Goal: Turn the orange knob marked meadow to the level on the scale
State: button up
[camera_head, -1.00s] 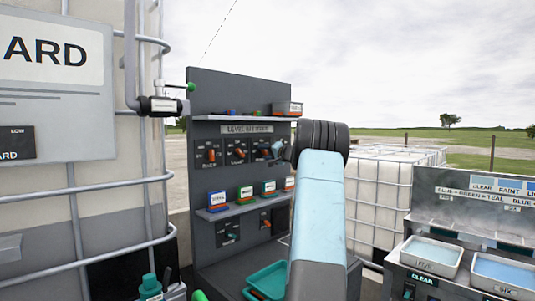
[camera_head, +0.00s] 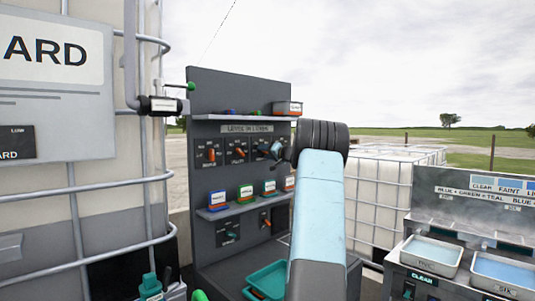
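A dark upright panel (camera_head: 203,92) stands left of my arm. Its upper row has orange knobs on dark plates: a left one (camera_head: 211,154) and a middle one (camera_head: 239,152). A blue-teal shape (camera_head: 276,150) shows at the right end of that row, partly behind my arm's dark joint; I cannot tell what it is. Lower down are a teal knob (camera_head: 231,234) and an orange knob (camera_head: 267,222). The markings and scales are too small to read, so I cannot tell which knob is meadow. My gripper is not clearly visible; my arm hides the panel's right edge.
Small labelled blocks (camera_head: 246,192) sit on the panel's lower shelf. A teal tray (camera_head: 268,280) lies at its foot. A large caged tank (camera_head: 100,190) stands close on the left. A bench with shallow trays (camera_head: 432,253) stands at right, and a white caged tote (camera_head: 375,200) behind.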

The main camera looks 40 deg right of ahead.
jog(key=o, duration=0.4)
jog(key=shift+d+f, duration=0.1)
jog(key=shift+f, duration=0.05)
jog(key=s, duration=0.9)
jog(key=s+d, duration=0.1)
jog(key=s, duration=0.3)
jog(key=shift+s, duration=0.3)
